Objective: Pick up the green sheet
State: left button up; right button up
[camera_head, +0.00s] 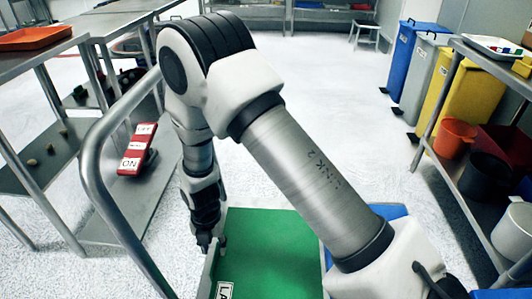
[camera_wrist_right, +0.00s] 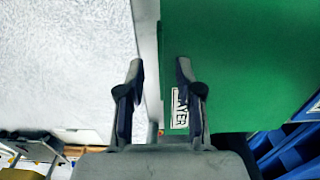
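The green sheet (camera_head: 268,250) lies flat at the bottom middle of the head view. It has a white label on its near left part, and my right arm hides some of it. In the right wrist view the green sheet (camera_wrist_right: 245,65) fills the upper right. My right gripper (camera_head: 212,245) points down at the sheet's left edge. In the wrist view the right gripper (camera_wrist_right: 159,70) has its fingers apart, one on each side of a pale strip along that edge. I cannot tell whether either finger touches it. My left gripper is not in view.
A metal rail (camera_head: 97,165) curves up left of the sheet. A red ON/OFF switch box (camera_head: 137,148) is behind it. A shelf rack with an orange tray (camera_head: 35,38) stands left. Blue (camera_head: 408,60) and yellow (camera_head: 458,95) bins stand right, near another shelf. The floor between is clear.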

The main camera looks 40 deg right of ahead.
aim_at(216, 253)
notch_tip(216, 253, down, 4)
jog(key=shift+d+r+b, duration=0.1)
jog(key=shift+d+b, duration=0.05)
jog(key=shift+b, duration=0.4)
jog(key=shift+c, duration=0.3)
grip_shut()
jog(key=shift+r, duration=0.1)
